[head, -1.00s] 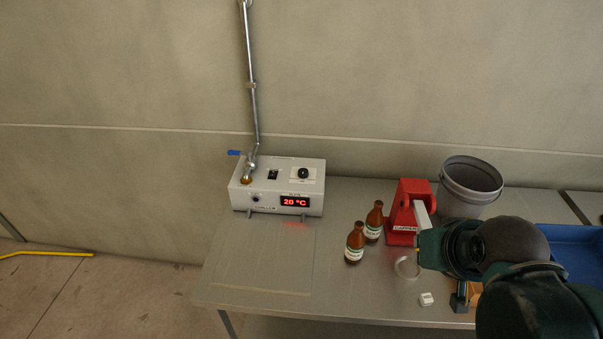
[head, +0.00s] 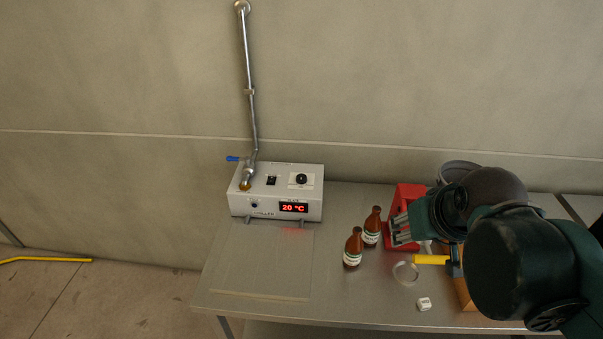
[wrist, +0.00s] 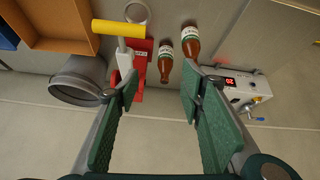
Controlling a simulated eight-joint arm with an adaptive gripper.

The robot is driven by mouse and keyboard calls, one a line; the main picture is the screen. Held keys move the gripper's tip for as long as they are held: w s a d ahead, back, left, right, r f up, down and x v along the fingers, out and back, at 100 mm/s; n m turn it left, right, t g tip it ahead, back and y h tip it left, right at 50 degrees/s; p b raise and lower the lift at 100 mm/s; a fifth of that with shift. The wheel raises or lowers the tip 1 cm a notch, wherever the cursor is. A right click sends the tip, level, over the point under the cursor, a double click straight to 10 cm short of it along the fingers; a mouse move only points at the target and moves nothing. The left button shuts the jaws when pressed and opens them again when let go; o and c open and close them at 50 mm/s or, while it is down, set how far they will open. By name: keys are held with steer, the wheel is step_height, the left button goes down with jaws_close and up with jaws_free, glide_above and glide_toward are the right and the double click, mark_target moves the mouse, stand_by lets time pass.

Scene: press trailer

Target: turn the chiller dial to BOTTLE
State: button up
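The chiller (head: 240,203) is a white box at the back of the table. Its dial (head: 301,179) is a black knob on a white plate on the top right; its pointer setting is too small to read. The red display (head: 293,207) reads 20 °C. In the wrist view the chiller (wrist: 222,77) is at the right, its dial not distinguishable. My gripper (head: 398,229) is in front of the red capper, right of the chiller and well apart from it.
Two brown bottles (head: 353,248) (head: 372,227) stand between the chiller and my gripper. The red capper (head: 408,192) with a yellow handle (head: 431,260) and a grey bucket (head: 460,168) are at the right. A metal pipe (head: 248,95) rises from the chiller's left side.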

steer(key=w+a+r+n+g+p, duration=0.1)
steer(key=w+a+r+n, duration=0.15)
steer(key=w, duration=0.35)
steer(key=w+a+r+n+g+p, duration=0.1)
steer(key=w+a+r, duration=0.15)
steer(key=w, duration=0.25)
steer(key=n+g+p, duration=0.4)
steer(key=n+p, duration=0.3)
steer(key=n, duration=0.2)
glide_above(302, 176)
steer(key=shift+s+a+f, duration=0.1)
steer(key=shift+s+f, duration=0.05)
steer(key=shift+f, duration=6.3)
steer(key=shift+f, duration=3.9)
